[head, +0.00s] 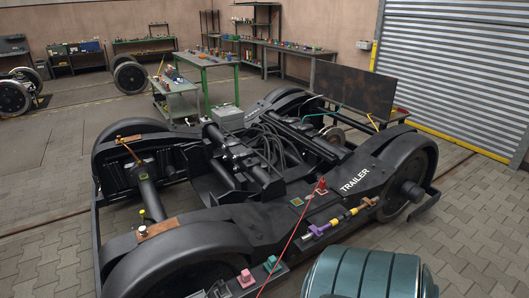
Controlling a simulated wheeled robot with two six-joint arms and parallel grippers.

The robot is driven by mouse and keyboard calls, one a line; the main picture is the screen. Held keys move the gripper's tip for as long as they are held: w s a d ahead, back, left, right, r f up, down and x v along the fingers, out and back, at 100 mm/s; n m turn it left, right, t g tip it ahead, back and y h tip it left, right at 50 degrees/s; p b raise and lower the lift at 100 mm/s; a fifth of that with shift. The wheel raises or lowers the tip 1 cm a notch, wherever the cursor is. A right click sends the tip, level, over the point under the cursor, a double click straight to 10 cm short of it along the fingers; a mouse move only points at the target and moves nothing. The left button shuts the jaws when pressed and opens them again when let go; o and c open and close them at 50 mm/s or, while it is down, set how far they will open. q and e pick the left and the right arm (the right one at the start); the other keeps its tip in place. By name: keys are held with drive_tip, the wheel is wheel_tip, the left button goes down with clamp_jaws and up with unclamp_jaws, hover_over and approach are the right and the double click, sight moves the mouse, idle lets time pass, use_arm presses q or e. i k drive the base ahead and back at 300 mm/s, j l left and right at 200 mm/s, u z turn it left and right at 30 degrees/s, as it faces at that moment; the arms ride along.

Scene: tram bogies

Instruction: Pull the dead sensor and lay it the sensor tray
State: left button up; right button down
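A black tram bogie (215,228) marked TRAILER fills the middle of the head view. I cannot tell which part is the dead sensor, and no tray is clearly recognisable as the sensor tray. A small yellow-topped part (141,215) stands at the bogie's left end, by a brown plate (158,228). A red part (321,186) with a thin red line running down from it stands on the near side beam. A pink block (246,278) and a green block (270,264) sit on the near ledge. Neither of my grippers is in view.
A purple and yellow tool (335,222) lies along the near beam. A ribbed teal drum (366,272) stands at the front right. Green tables (205,61) with small items stand behind the bogie. Paved floor (45,235) is clear at the left.

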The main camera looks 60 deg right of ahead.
sight(246, 274)
drive_tip(key=l+z, duration=0.2)
drive_tip(key=z, duration=0.3)
drive_tip(key=k+l+z, duration=0.1)
drive_tip(key=z, duration=0.4)
drive_tip(key=l+z, duration=0.3)
drive_tip(key=z, duration=0.2)
